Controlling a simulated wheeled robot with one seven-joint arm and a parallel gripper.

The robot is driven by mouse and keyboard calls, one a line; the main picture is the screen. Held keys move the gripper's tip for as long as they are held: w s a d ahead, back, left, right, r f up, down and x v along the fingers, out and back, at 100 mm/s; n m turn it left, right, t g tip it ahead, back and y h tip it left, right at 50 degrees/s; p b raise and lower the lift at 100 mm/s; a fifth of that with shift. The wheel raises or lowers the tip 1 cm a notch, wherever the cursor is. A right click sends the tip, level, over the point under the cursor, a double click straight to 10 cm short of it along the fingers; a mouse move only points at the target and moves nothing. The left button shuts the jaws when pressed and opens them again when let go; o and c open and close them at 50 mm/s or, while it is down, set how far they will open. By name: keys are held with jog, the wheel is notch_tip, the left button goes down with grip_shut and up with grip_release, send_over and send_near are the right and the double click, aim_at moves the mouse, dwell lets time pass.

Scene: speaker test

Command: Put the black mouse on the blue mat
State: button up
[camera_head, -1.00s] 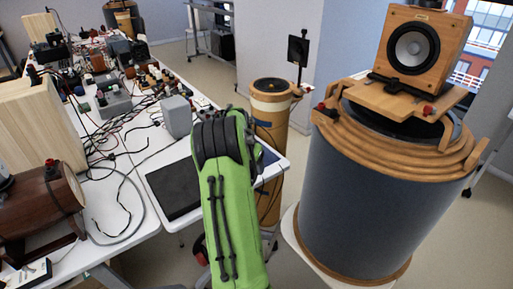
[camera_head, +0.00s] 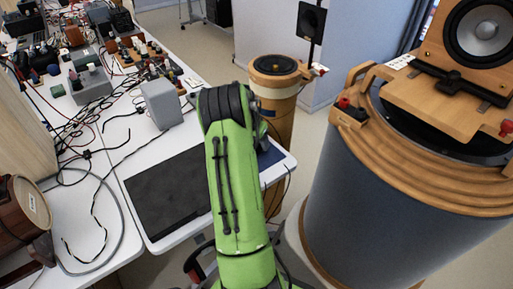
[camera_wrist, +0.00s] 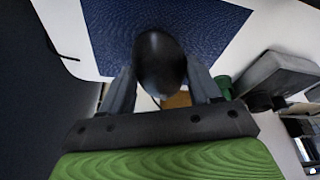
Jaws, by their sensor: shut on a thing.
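The black mouse (camera_wrist: 160,62) is between the two fingers of my gripper (camera_wrist: 163,85) in the wrist view, and the gripper is shut on it. The blue mat (camera_wrist: 150,25) lies on the white table beyond the mouse in that view. The mouse overlaps the mat's near edge in the picture; the height between them cannot be told. In the head view a small part of the blue mat (camera_head: 270,157) shows to the right of my green arm. The gripper and mouse are hidden behind the arm there.
A dark flat panel (camera_head: 165,195) lies on the white table left of my arm. A grey box (camera_head: 161,104) stands behind it, with cables and electrical devices farther back. A wooden cylinder (camera_head: 277,110) stands behind the table corner, and a large grey drum (camera_head: 385,200) stands at right.

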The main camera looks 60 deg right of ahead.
notch_tip(320, 180, down, 2)
jog(key=shift+f, duration=0.15)
jog(key=o, duration=1.3)
